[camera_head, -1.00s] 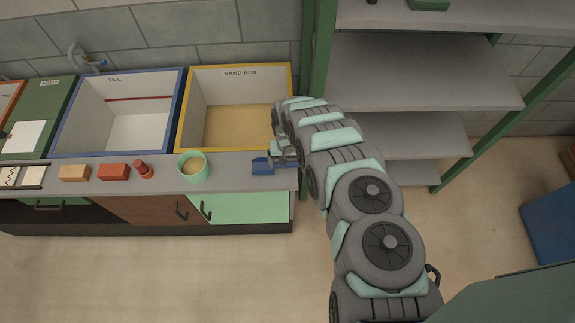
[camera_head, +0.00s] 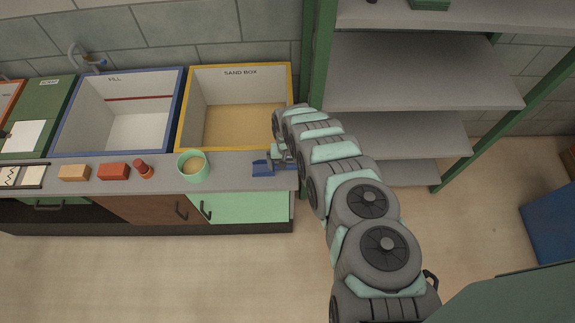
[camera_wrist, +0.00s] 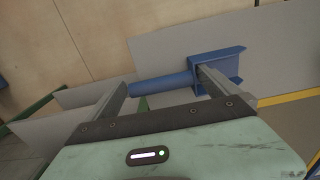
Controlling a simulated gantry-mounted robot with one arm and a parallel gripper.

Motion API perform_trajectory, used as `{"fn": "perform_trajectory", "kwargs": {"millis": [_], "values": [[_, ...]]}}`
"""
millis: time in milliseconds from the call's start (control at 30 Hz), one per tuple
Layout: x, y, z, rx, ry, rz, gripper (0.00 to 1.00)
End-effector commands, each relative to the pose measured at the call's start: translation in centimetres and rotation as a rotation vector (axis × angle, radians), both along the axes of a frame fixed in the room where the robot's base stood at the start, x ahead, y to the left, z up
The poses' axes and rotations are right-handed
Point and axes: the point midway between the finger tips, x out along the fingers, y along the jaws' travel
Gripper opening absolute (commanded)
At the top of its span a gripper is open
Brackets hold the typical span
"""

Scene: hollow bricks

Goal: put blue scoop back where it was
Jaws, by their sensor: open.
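The blue scoop (camera_head: 262,169) is at the right end of the grey counter, in front of the sand box (camera_head: 290,90). In the wrist view the scoop (camera_wrist: 222,64) shows its wide head at the right finger and its round handle running left between the fingers. My gripper (camera_wrist: 163,84) is open, with one finger near the handle's left end and the other overlapping the head. Whether a finger touches the scoop I cannot tell. In the head view my gripper (camera_head: 279,157) is partly hidden by my arm.
A mint cup (camera_head: 193,174) with sand-coloured contents stands left of the scoop. A red bottle-like item (camera_head: 144,169), a red brick (camera_head: 114,171) and an orange brick (camera_head: 74,172) stand further left. A blue-rimmed fill bin (camera_head: 177,95) is behind. Grey shelves (camera_head: 410,75) rise at right.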

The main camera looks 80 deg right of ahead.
Motion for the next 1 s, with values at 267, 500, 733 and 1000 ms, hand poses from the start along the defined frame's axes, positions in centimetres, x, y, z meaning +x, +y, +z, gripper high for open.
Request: {"fn": "perform_trajectory", "kwargs": {"millis": [267,500,733,1000], "values": [[0.0,-0.1,2.0,0.000,0.001,0.002,1.00],[0.1,-0.2,4.9,-0.003,-0.001,0.003,1.00],[0.0,0.0,7.8,0.000,0.002,0.002,1.00],[0.0,0.0,11.4,-0.002,-0.001,0.000,1.00]]}}
